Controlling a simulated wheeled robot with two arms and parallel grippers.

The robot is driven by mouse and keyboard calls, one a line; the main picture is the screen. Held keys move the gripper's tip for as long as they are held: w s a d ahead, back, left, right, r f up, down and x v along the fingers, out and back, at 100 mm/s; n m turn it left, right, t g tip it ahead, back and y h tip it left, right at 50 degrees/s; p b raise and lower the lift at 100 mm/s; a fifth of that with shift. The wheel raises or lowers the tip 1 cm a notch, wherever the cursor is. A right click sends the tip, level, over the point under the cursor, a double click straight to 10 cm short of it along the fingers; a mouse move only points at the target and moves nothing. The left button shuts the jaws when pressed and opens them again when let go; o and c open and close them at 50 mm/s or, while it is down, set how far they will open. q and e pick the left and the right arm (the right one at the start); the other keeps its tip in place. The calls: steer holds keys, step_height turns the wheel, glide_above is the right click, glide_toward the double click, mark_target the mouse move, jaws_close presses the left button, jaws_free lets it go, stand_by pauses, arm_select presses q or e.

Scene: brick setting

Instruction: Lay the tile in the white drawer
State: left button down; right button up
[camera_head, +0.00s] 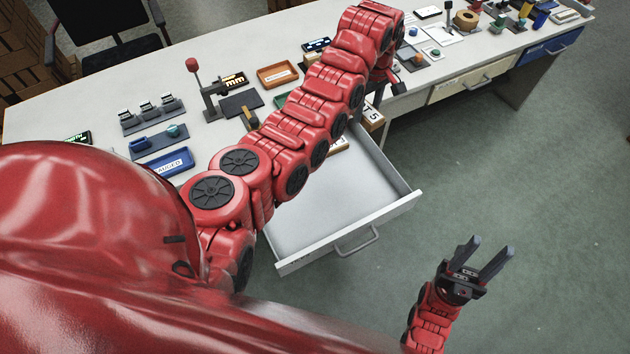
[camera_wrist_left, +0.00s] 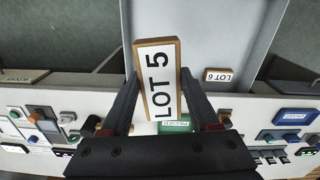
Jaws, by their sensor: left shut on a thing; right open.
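The white drawer (camera_head: 330,212) stands pulled out below the bench, its floor mostly bare. My left gripper (camera_wrist_left: 160,84) is shut on the tile (camera_wrist_left: 157,60), a wood-edged plate marked LOT 5. The tile also shows in the head view (camera_head: 373,115), by the drawer's rear right corner, partly behind my arm. In the wrist view it overlaps the drawer's side wall and appears held above it. A second tile marked LOT 6 (camera_wrist_left: 217,75) lies at the back of the drawer. My right gripper (camera_head: 491,250) is open and empty over the floor, right of the drawer.
The bench top (camera_head: 225,68) carries a blue tray (camera_head: 170,163), an orange tray (camera_head: 277,75), a stand with a red knob (camera_head: 193,66) and several small devices. A cream drawer (camera_head: 475,80) and a blue drawer (camera_head: 552,47) are closed. The floor right of the open drawer is clear.

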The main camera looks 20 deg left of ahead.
mark_target(322, 185)
arm_select(q)
steer(key=s+a+f+n+b, duration=0.1)
steer(key=s+f+n, duration=0.2)
steer(key=f+n, duration=0.2)
steer(key=s+a+f+n+b, duration=0.1)
steer(key=s+f+n, duration=0.3)
steer(key=f, duration=0.8)
steer(key=s+a+f+n+b, duration=0.2)
steer(key=s+f+n, duration=0.2)
steer(key=f+n, duration=0.3)
step_height(322, 185, down, 2)
steer(key=shift+s+f, duration=0.1)
steer(key=shift+f, duration=0.05)
steer(key=shift+f+p, duration=0.4)
steer(key=shift+f, duration=1.9)
steer(key=shift+c, duration=0.6)
jaws_free()
steer(key=shift+f, duration=0.1)
